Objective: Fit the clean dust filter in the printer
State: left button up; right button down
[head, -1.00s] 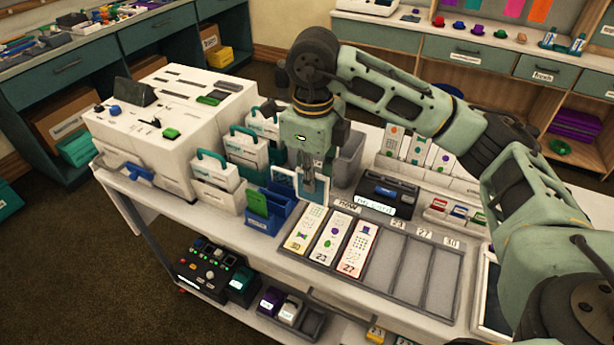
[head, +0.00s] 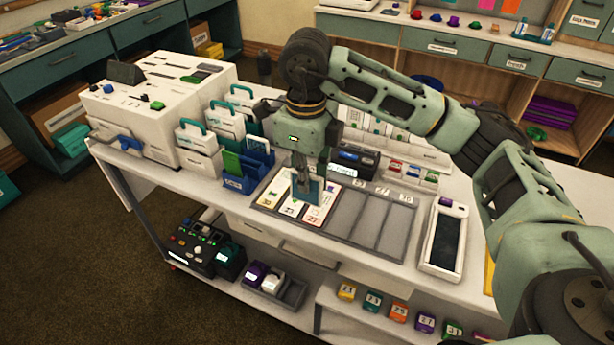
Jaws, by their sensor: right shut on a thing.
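The white printer (head: 165,105) stands at the left end of the table, with a blue lever (head: 130,143) low on its front. A blue rack (head: 240,183) with a green panel (head: 232,163) stands to the left. My left gripper is out of view.
White boxes with teal handles (head: 197,150) stand between printer and rack. The grey tray (head: 345,220) has empty slots on its right. A dark device (head: 357,162) stands behind it, and a white tablet (head: 444,238) lies at right. A lower shelf holds a button box (head: 200,245).

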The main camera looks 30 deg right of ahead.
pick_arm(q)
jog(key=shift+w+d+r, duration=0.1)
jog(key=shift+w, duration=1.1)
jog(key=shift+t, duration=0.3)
pick_arm(e)
jog(key=s+a+f+n, duration=0.2)
jog(key=s+f+n, duration=0.5)
jog(key=f+n, duration=0.3)
jog(key=s+a+f+n, duration=0.2)
jog(key=s+f+n, duration=0.6)
jog(key=n, duration=1)
notch_tip(320, 180, down, 2)
jog(key=shift+s+n, duration=0.3)
